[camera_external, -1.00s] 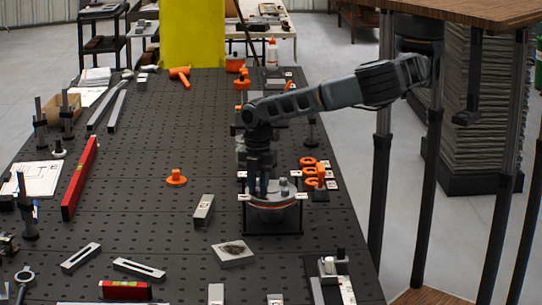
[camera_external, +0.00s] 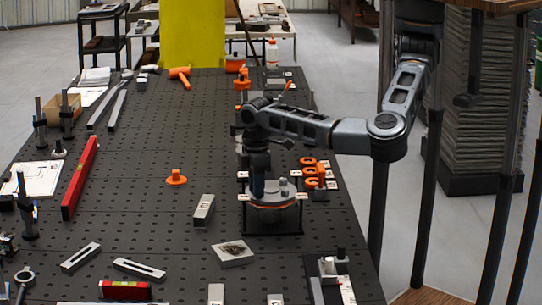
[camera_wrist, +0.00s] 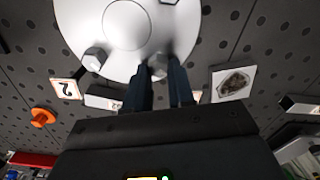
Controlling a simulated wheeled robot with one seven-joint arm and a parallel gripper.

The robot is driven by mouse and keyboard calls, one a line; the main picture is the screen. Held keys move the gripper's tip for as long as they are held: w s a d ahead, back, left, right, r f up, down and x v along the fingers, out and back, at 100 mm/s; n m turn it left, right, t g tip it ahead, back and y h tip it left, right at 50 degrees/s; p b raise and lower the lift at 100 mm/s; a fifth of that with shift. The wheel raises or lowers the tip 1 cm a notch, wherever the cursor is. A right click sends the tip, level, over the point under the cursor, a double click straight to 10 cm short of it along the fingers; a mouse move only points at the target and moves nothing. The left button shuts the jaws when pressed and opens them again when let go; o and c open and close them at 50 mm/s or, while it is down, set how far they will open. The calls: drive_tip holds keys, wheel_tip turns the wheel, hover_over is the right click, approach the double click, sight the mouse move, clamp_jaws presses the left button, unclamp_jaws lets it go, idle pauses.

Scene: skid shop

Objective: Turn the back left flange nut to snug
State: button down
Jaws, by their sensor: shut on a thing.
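The round metal flange (camera_external: 272,214) sits on a low stand at the right side of the bench. It fills the top of the wrist view as a pale disc (camera_wrist: 127,25). My gripper (camera_external: 258,195) points down at the flange's left part. In the wrist view my gripper (camera_wrist: 161,74) is shut on a flange nut (camera_wrist: 158,62) at the disc's near rim; the fingers partly hide it. Another nut (camera_wrist: 95,58) sits on the rim to the left, clear of the fingers. A further nut (camera_external: 284,186) stands up right of my gripper in the external view.
Orange rings (camera_external: 309,170) lie close behind and right of the flange. An orange knob (camera_external: 176,178), a metal block (camera_external: 203,209) and a plate with a dark patch (camera_external: 233,252) lie to the left.

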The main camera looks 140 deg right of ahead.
drive_tip(key=shift+m, duration=1.1)
drive_tip(key=shift+r, duration=0.1)
drive_tip(key=c, duration=1)
unclamp_jaws()
drive_tip(key=shift+s, duration=0.1)
drive_tip(key=shift+o, duration=0.2)
drive_tip(key=shift+r+b, duration=0.55)
drive_tip(key=shift+r, duration=3.3)
